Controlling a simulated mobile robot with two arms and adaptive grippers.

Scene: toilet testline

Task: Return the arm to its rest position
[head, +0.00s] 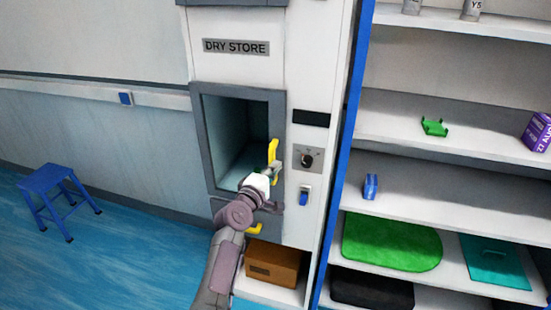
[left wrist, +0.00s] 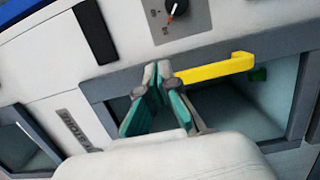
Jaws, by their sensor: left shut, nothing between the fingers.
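My left arm reaches up from the bottom of the head view. Its gripper (head: 270,172) is in front of the lower right part of the grey-framed dry store compartment (head: 197,130), close to a yellow handle (head: 273,150). In the left wrist view the fingers of my left gripper (left wrist: 157,72) are shut with nothing between them, and the yellow handle (left wrist: 222,67) lies just to their right. Whether the fingers touch the handle I cannot tell. My right gripper is not in view.
A knob panel (head: 307,158) and a blue switch (head: 304,194) are right of the compartment. A second yellow handle (head: 255,229) and a brown box (head: 272,264) are below. Shelves (head: 450,187) stand at right. A blue stool (head: 55,190) stands on open floor at left.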

